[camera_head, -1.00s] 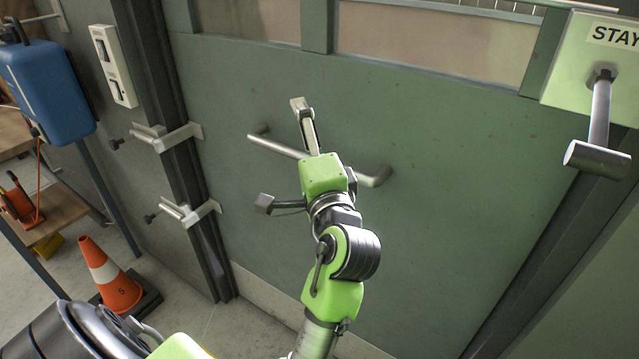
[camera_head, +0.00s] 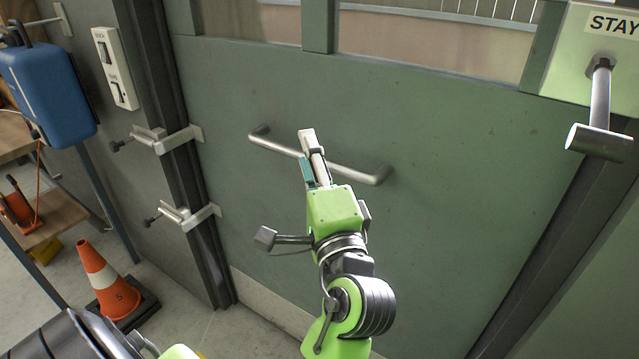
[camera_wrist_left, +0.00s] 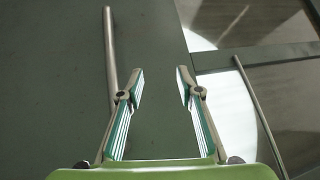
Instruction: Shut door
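The green door (camera_head: 440,190) fills the middle of the head view, with window panes along its top. A straight metal bar handle (camera_head: 345,170) runs across it on two bent ends. My left gripper (camera_head: 309,148) is at the handle's middle, its fingers overlapping the bar in the picture. In the left wrist view its two fingers (camera_wrist_left: 160,82) stand apart with nothing between them. There the handle (camera_wrist_left: 110,60) passes beside and behind the left finger; I cannot tell whether they touch. Whether the door is fully closed is unclear. My right gripper is not in view.
Two metal latches (camera_head: 165,138) sit along the dark frame at the left. A lever on a plate marked STAY (camera_head: 600,100) is at the right. An orange cone (camera_head: 108,280), a blue case (camera_head: 45,90) and a wooden shelf (camera_head: 50,215) stand at the left.

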